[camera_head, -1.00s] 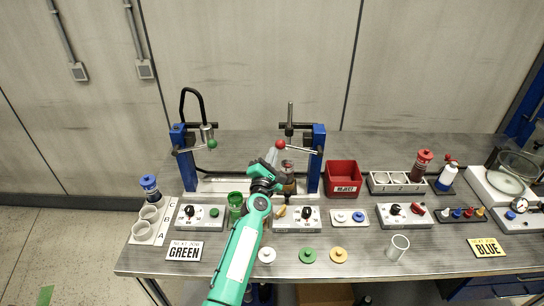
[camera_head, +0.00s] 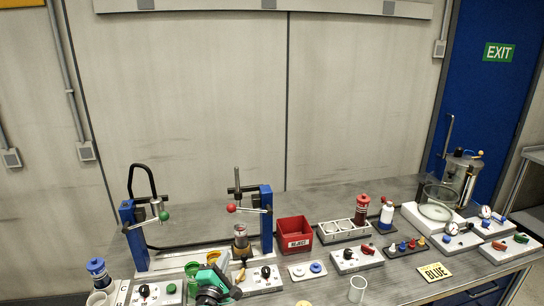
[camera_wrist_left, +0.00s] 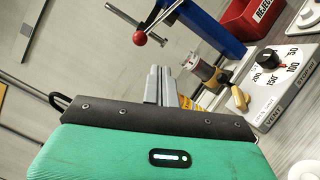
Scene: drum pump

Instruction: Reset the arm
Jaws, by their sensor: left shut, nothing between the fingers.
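My left arm, green with a dark gripper, is at the bottom left of the head view. Its left gripper (camera_head: 232,287) is over the front of the bench, near the control box with a black knob (camera_head: 265,272). In the left wrist view the grey fingers (camera_wrist_left: 158,85) are together and hold nothing. Beyond them are the red-balled lever (camera_wrist_left: 140,38), the blue press column (camera_wrist_left: 205,22) and a brown-and-metal cylinder (camera_wrist_left: 205,70). The cylinder (camera_head: 241,240) stands under the right press in the head view. My right gripper is not in view.
A red reject bin (camera_head: 294,235) stands right of the press. A white rack (camera_head: 343,231), a red-capped bottle (camera_head: 361,210) and a clear cup (camera_head: 357,288) are farther right. The blue press column on the left (camera_head: 133,235) stands close to the arm. Air above the bench is clear.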

